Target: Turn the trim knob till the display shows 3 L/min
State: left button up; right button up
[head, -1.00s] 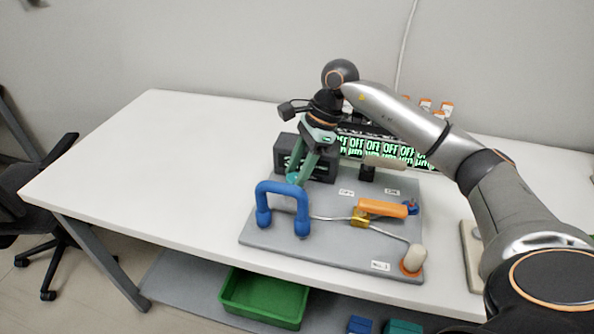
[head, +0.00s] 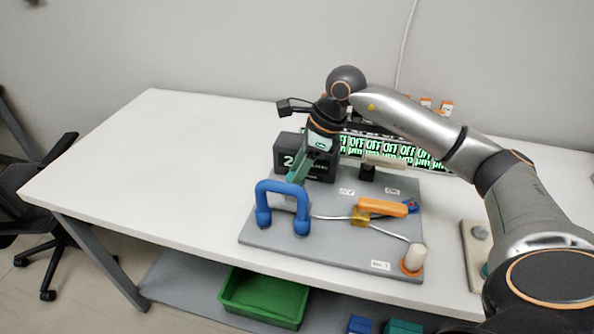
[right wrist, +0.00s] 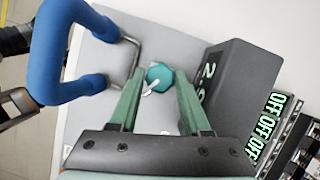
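The teal trim knob (right wrist: 160,77) with a white pointer shows in the right wrist view, on the grey board beside the display box. My right gripper (right wrist: 158,84) points down at it, with its green fingers apart on either side and small gaps to the knob. In the head view the right gripper (head: 296,180) stands in front of the display box and hides most of the knob. The dark display box (head: 284,142) shows a 2 there. In the right wrist view its display (right wrist: 208,76) starts with "2."; the rest is partly hidden. My left gripper is out of view.
A blue arched handle (head: 283,187) stands just in front of the right gripper. An orange lever (head: 383,207) and a cream knob (head: 415,257) are to the right on the grey board (head: 335,257). Units reading OFF (head: 407,153) stand behind. The table's left side (head: 150,160) is clear.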

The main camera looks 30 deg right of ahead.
jog(key=o, duration=0.4)
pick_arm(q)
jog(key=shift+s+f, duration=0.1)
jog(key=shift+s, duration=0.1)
pick_arm(e)
jog(key=shift+o, duration=0.2)
pick_arm(q)
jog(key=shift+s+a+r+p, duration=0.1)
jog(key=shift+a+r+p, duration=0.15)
jog(key=shift+p, duration=0.25)
pick_arm(e)
jog(key=v, duration=1.2)
jog(key=shift+r, duration=0.25)
jog(key=shift+s+d, duration=0.1)
jog(key=shift+s, duration=0.05)
